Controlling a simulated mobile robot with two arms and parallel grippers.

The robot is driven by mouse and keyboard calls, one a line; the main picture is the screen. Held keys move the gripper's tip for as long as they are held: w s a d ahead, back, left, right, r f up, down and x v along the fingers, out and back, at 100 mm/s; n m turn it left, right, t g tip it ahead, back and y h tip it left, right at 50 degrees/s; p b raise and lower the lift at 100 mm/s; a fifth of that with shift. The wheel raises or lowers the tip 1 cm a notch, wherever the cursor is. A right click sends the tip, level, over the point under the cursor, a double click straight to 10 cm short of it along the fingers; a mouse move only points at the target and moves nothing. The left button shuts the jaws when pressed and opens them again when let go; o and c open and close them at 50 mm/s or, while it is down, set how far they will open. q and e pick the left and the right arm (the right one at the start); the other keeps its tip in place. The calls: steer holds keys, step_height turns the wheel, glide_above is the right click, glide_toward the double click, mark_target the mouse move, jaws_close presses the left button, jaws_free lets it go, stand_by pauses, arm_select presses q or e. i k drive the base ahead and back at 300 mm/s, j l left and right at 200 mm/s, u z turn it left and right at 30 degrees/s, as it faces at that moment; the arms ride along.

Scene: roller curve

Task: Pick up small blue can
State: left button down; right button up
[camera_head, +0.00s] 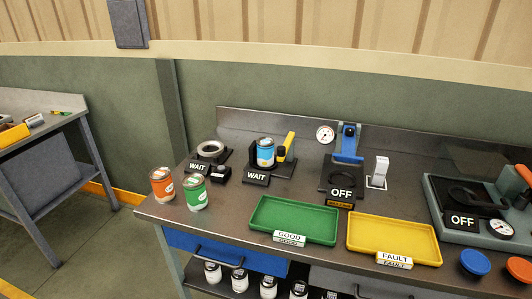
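A small blue can (265,153) stands upright in a black fixture on the workbench, behind a "WAIT" sign (256,177) and beside a yellow handle (287,145). Its label is light blue with a pale and orange patch. Neither of my grippers shows in the head view.
An orange can (162,184) and a green can (194,193) stand at the bench's left front. A green tray (262,206) and a yellow tray (372,222) lie along the front. A ring fixture (210,150) is left of the blue can, a blue-levered device (348,143) right.

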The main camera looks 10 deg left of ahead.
mark_target(265, 145)
steer(key=i+j, duration=0.1)
steer(key=i, duration=0.6)
steer(key=i+j+u, duration=0.15)
steer(key=i, duration=0.6)
